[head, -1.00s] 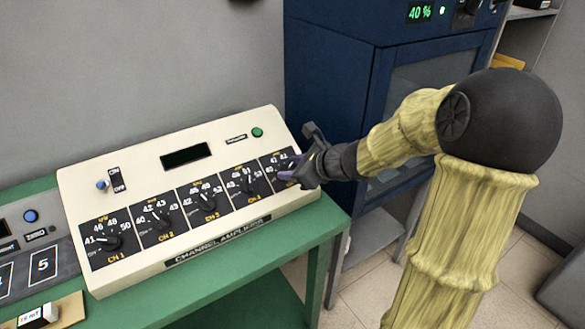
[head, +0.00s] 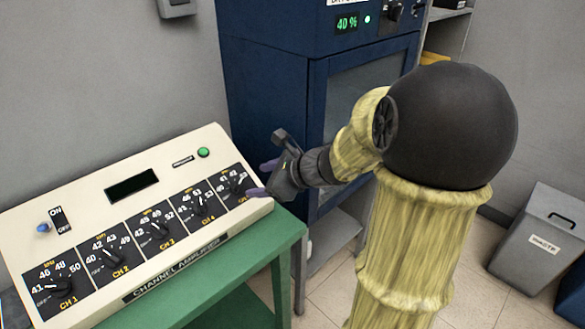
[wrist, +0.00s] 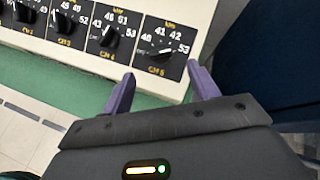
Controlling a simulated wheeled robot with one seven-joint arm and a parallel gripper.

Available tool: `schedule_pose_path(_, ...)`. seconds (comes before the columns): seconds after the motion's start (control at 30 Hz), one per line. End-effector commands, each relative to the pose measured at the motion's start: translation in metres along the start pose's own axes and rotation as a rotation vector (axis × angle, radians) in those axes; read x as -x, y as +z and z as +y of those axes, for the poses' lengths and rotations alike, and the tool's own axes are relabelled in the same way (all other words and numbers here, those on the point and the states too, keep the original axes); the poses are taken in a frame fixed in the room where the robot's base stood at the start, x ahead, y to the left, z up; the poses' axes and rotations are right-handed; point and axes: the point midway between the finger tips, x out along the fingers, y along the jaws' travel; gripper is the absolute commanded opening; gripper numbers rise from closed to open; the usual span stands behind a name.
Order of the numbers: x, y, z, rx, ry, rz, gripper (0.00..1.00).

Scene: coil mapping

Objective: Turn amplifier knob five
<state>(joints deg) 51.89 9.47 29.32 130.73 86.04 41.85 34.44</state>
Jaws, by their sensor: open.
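The cream channel amplifier (head: 205,248) carries a row of black knobs on black panels. Knob five, on the CH 5 panel, is the rightmost; it shows in the head view (head: 235,183) and in the wrist view (wrist: 165,55). My gripper (head: 257,178) is just right of the amplifier's right end in the head view. In the wrist view its purple fingers (wrist: 161,75) are spread apart and empty. Their tips lie near the lower edge of the CH 5 panel, with the knob ahead between their lines. The fingers appear clear of the knob. Part of the CH 5 label is hidden in the head view.
The amplifier stands on a green table (head: 262,250). A tall blue cabinet (head: 262,90) with a 40 % display stands behind my gripper. A grey bin (head: 540,245) is at the right. The CH 4 knob (wrist: 108,37) sits close beside knob five.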

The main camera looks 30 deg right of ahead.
Motion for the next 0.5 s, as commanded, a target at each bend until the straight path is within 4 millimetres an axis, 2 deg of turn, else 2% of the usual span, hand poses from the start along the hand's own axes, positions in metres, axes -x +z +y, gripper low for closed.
schedule_pose_path(0.03, 0.012, 0.002, -0.001, -0.001, -0.005, 0.002, 0.6)
schedule_pose_path(0.3, 0.066, 0.001, -0.001, -0.001, -0.004, 0.001, 0.6)
schedule_pose_path(0.5, 0.092, 0.001, 0.0, -0.001, -0.002, 0.0, 0.6)
